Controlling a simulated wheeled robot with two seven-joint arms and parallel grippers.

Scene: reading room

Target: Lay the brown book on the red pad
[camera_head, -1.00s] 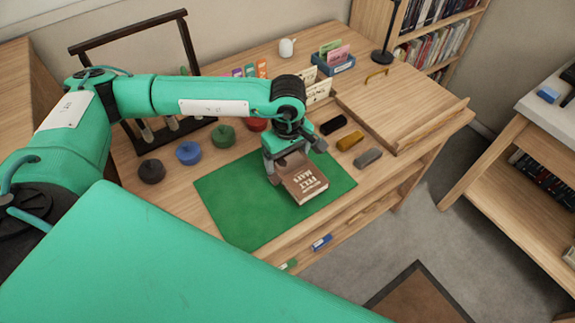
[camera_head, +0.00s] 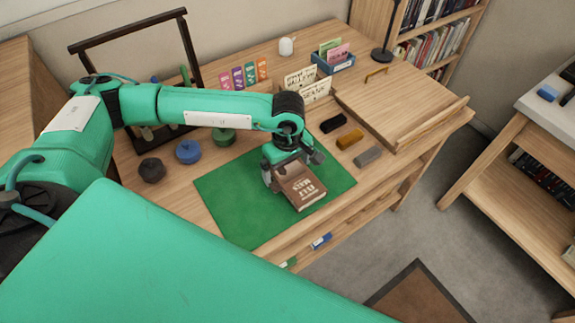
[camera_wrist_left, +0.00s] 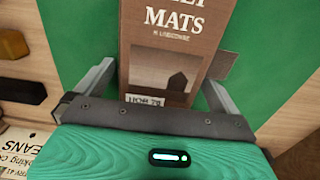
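The brown book (camera_head: 304,190), with white lettering on its cover, is over the green pad (camera_head: 232,215); whether it touches the pad is hard to tell. The pad under it is green; I see no red one. My right gripper is not in view.
Black (camera_head: 151,170), blue (camera_head: 188,152) and green (camera_head: 223,137) round pots stand left of the pad. Black, yellow (camera_head: 350,139) and grey blocks lie to its right. Card holders and a dark frame (camera_head: 190,50) stand behind. The pad's left part is bare.

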